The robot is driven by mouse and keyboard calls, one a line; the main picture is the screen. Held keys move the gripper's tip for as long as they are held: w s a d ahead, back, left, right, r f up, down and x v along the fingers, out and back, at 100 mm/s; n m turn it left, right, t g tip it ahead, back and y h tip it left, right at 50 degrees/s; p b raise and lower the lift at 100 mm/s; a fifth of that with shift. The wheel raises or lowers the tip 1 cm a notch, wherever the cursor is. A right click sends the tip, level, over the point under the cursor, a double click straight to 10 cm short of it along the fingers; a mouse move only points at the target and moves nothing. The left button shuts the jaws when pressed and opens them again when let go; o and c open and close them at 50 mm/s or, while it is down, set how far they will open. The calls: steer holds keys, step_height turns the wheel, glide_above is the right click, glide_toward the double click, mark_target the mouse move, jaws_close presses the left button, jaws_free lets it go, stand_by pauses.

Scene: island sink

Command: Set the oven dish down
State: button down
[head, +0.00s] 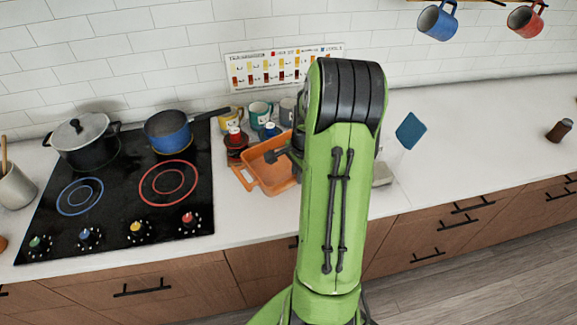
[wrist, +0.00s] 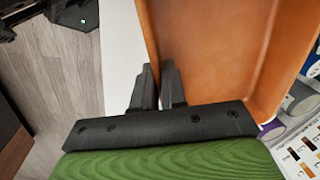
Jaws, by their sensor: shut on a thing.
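The orange oven dish (head: 268,176) is over the white counter, just right of the cooktop, and its right part is hidden behind my green arm. My gripper (head: 279,154) is shut on the dish at its edge. In the wrist view the dish (wrist: 215,50) fills the upper right, and the gripper's dark fingers (wrist: 158,75) pinch its wall. I cannot tell whether the dish's underside touches the counter.
A black cooktop (head: 118,193) with a lidded pot (head: 84,143) and a blue pan (head: 178,135) lies to the left. Red-capped bottle (head: 236,142) and mugs (head: 260,113) stand close behind the dish. Clear counter (head: 470,130) extends to the right.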

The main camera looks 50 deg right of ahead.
step_height(320, 180, down, 9)
steer(key=shift+s+f, duration=0.15)
steer(key=shift+f+b, duration=0.1)
steer(key=shift+b, duration=0.25)
steer(key=c, duration=1.2)
jaws_free()
steer(key=shift+s, duration=0.1)
step_height(320, 180, up, 12)
steer(key=s+p, duration=0.1)
steer(key=a+r+n+t+h, duration=0.1)
steer(key=a+r+n, duration=0.7)
steer(key=a+r, duration=0.45)
steer(key=s+a+r+n+t, duration=0.1)
steer(key=s+a+n, duration=0.2)
steer(key=a+n, duration=0.1)
steer(key=s+a+r+n+t+y, duration=0.1)
steer(key=s+a+n, duration=0.3)
steer(key=a, duration=0.2)
steer(key=s+a+r+n+t, duration=0.1)
steer(key=s+a+r+n, duration=0.1)
steer(key=s+a+n, duration=0.1)
steer(key=shift+s+a+n, duration=0.2)
steer(key=shift+a+n, duration=0.15)
steer(key=shift+a, duration=0.15)
steer(key=shift+s+a+n, duration=0.2)
steer(key=shift+a+n, duration=0.15)
steer(key=shift+a, duration=0.1)
